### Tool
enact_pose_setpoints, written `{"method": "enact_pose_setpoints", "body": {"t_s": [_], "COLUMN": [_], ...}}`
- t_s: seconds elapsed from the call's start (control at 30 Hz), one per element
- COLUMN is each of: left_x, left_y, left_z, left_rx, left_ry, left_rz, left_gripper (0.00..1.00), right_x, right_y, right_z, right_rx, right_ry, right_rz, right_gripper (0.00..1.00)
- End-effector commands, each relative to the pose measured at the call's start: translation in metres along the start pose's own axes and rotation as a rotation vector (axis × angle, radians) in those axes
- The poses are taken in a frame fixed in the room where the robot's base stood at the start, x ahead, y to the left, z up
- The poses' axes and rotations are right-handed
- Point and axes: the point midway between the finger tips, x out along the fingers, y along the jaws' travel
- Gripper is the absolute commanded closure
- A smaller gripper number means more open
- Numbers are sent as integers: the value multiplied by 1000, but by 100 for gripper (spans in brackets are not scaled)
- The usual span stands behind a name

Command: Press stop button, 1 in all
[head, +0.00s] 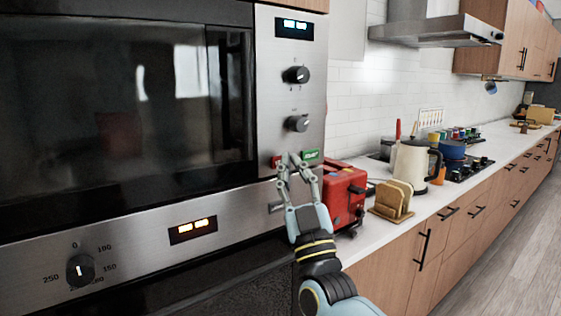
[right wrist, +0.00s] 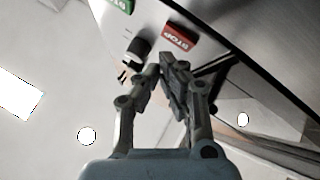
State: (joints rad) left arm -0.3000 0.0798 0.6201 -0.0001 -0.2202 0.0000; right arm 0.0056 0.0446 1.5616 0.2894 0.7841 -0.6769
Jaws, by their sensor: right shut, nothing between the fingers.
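The red stop button (head: 277,161) is on the steel control panel of the built-in microwave, below its two dials. It also shows in the right wrist view, a red block marked STOP (right wrist: 178,38). My right gripper (head: 289,161) is in front of the panel, just right of the stop button in the head view. It is shut and empty. In the right wrist view its fingertips (right wrist: 166,68) point towards the panel, close to the red button; whether they touch it I cannot tell. My left gripper is in neither view.
A green start button (head: 311,155) sits right of the red one. Two black dials (head: 297,74) are above. A red toaster (head: 343,192) stands on the counter close to my right gripper. A toast rack (head: 392,200) and a kettle (head: 411,165) stand farther right.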

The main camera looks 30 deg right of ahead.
Motion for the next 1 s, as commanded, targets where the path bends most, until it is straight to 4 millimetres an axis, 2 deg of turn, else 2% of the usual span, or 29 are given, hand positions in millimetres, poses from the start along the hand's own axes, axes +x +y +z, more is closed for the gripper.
{"method": "enact_pose_setpoints", "body": {"t_s": [0.47, 1.0], "left_x": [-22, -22], "left_y": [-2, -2], "left_z": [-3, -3], "left_rx": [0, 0], "left_ry": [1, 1], "left_rz": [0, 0], "left_gripper": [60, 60], "right_x": [-30, -32], "right_y": [23, 24], "right_z": [-23, -24], "right_rx": [0, 0], "right_ry": [-1, 0], "right_rz": [-1, 0], "right_gripper": [100, 100]}}
